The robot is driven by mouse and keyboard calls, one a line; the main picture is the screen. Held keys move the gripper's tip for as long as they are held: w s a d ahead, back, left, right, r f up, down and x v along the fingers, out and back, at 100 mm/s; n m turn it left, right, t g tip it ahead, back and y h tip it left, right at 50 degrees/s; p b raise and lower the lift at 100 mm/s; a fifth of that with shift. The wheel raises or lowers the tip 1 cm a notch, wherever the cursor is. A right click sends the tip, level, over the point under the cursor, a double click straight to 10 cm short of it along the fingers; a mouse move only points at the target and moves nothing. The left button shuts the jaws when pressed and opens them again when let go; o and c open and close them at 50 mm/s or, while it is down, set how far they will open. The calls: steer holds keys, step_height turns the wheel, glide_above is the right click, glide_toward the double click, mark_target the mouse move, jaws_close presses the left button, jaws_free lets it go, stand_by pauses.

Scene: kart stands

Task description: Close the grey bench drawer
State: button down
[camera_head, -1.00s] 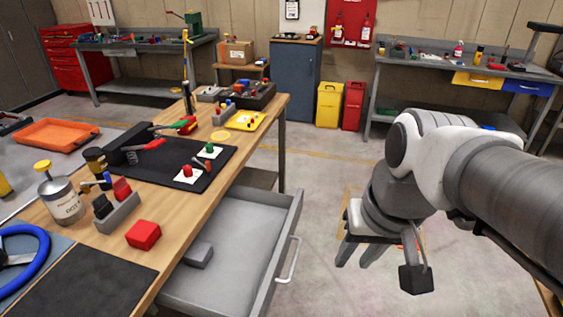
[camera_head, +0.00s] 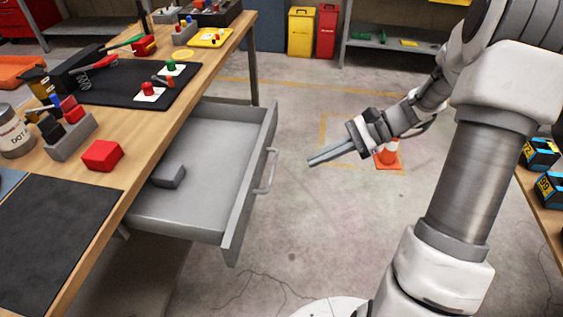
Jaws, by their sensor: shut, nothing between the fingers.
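The grey bench drawer (camera_head: 205,203) is pulled well out from under the wooden bench top (camera_head: 150,170). Its front panel faces right and carries a light metal bar handle (camera_head: 266,172). A small dark grey block (camera_head: 169,176) lies inside the drawer near the bench side. My gripper (camera_head: 311,162) is shut and empty, its fingers pointing left toward the handle. It is to the right of the handle, apart from it, with a gap of floor showing between them.
On the bench are a red block (camera_head: 102,155), a black mat (camera_head: 55,245) and a grey holder (camera_head: 72,138). An orange cone (camera_head: 388,153) stands on the floor behind my wrist. Another bench with dark boxes (camera_head: 541,153) is at the right. The floor right of the drawer is clear.

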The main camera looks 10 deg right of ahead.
mark_target(195, 168)
steer(key=w+d+f+m+t+y+b, duration=0.3)
steer(key=w+d+f+m+t, duration=0.15)
steer(key=d+f+m, duration=0.4)
steer(key=w+a+f+n+b, duration=0.1)
steer(key=w+a+f, duration=0.1)
steer(key=a, duration=0.5)
steer(key=w+a+f+n+b, duration=0.1)
steer(key=a+f+b, duration=0.1)
steer(key=a, duration=0.5)
steer(key=shift+w+a, duration=0.4)
steer(key=shift+a, duration=0.15)
steer(key=r+x, duration=0.1)
steer(key=x, duration=0.7)
steer(key=r+x, duration=0.2)
steer(key=x, duration=0.7)
steer(key=w+r+x, duration=0.1)
steer(key=r+x, duration=0.1)
steer(key=x, duration=0.6)
steer(key=shift+w+a+f, duration=0.1)
steer(key=shift+a, duration=0.6)
steer(key=shift+w+a+r, duration=0.1)
steer(key=shift+a+r, duration=0.1)
